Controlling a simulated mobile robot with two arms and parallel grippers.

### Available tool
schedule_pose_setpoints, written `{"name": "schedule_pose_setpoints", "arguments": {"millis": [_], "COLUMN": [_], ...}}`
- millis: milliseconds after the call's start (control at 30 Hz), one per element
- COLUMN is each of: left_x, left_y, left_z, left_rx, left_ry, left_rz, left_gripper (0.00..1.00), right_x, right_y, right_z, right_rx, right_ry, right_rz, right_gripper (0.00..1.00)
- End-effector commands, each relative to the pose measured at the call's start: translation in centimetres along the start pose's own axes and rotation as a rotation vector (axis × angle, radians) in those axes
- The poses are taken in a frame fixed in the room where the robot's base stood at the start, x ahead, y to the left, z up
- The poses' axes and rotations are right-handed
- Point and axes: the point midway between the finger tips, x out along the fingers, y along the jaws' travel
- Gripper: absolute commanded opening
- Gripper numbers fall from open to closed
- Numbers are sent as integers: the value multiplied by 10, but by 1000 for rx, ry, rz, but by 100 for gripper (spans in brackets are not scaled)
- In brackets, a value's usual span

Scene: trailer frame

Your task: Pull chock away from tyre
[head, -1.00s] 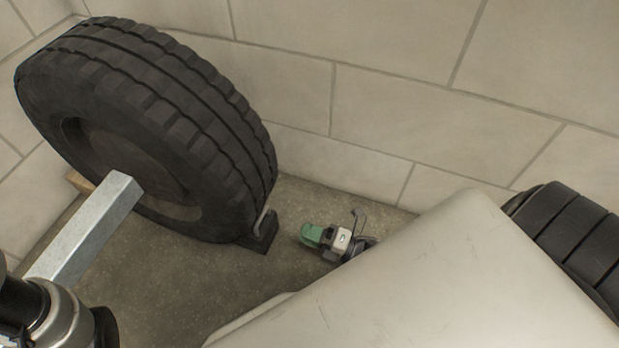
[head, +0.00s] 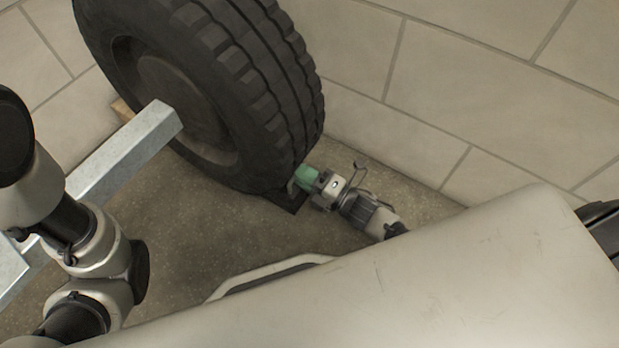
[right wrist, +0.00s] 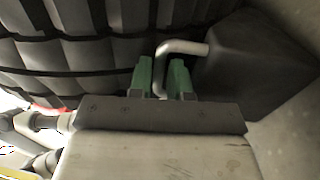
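The chock is a dark wedge with a bent metal handle. It sits on the floor against the foot of the large tyre (head: 235,75), and its dark edge (head: 288,197) shows in the head view, partly hidden by my right gripper (head: 303,180). In the right wrist view the chock's body (right wrist: 255,65) is at the upper right, and its handle (right wrist: 185,47) bends down between the green fingertips. The fingers are close on both sides of the handle, with little or no gap, and look shut on it. My left gripper is not in view.
A galvanised square beam (head: 125,150) runs out from the wheel hub. A block wall (head: 450,90) stands close behind the tyre. A brown block (head: 122,110) is behind the tyre at left. The speckled floor (head: 215,240) in front is clear.

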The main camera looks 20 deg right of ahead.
Motion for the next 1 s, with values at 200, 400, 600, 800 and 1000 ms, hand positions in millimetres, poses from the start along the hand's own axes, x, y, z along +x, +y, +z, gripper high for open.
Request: {"name": "schedule_pose_setpoints", "arguments": {"millis": [200,400,600,800,1000], "left_x": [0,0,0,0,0], "left_y": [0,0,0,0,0], "left_z": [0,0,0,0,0], "left_rx": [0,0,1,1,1], "left_ry": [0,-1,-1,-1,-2], "left_rz": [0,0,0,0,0], "left_gripper": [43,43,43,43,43], "right_x": [0,0,0,-1,-1], "right_y": [0,0,0,0,-1], "right_z": [0,0,-1,-1,-1], "right_rx": [0,1,3,5,6], "right_ry": [0,0,0,1,1], "right_rz": [0,0,0,0,-1], "right_gripper": [8,0,0,0,0]}}
